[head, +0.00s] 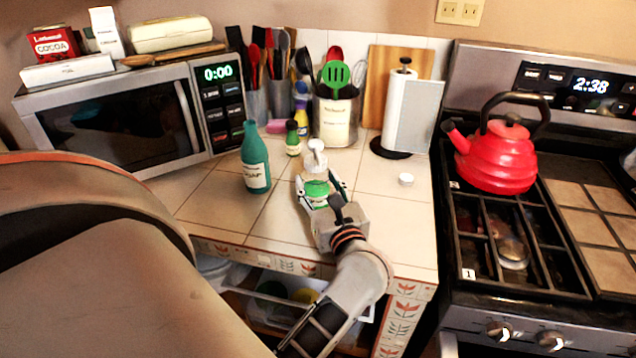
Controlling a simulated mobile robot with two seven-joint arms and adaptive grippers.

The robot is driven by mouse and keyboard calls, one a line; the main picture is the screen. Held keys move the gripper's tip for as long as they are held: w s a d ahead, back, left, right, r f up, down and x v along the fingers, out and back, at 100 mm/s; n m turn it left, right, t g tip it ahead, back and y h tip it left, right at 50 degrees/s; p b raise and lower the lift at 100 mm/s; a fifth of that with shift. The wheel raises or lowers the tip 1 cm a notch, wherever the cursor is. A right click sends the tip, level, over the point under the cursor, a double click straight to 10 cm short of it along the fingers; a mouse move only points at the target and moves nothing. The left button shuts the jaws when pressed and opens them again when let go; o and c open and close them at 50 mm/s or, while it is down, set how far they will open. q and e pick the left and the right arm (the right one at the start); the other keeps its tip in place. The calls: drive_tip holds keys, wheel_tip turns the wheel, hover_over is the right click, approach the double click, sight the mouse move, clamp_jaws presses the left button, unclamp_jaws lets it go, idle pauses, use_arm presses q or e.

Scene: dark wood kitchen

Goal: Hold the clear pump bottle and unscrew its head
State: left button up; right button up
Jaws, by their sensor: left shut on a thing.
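The clear pump bottle (316,172) stands upright on the tiled counter near its front. It has a white pump head on top and green showing in its lower part. My left gripper (321,193) reaches it from the front, with its fingers around the lower body, shut on the bottle. The fingers and wrist hide part of the bottle's base. The pump head sits on the bottle, clear of the fingers. My right gripper is not in view.
A teal bottle (256,160) stands to the left and a small green bottle (293,140) behind. A utensil crock (336,120) and paper towel holder (400,105) stand at the back. A small white round object (405,179) lies right. The stove holds a red kettle (497,157).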

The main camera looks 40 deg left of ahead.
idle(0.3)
use_arm(q)
drive_tip(key=o, duration=1.4)
drive_tip(key=shift+c, duration=0.2)
drive_tip(key=shift+r, duration=0.1)
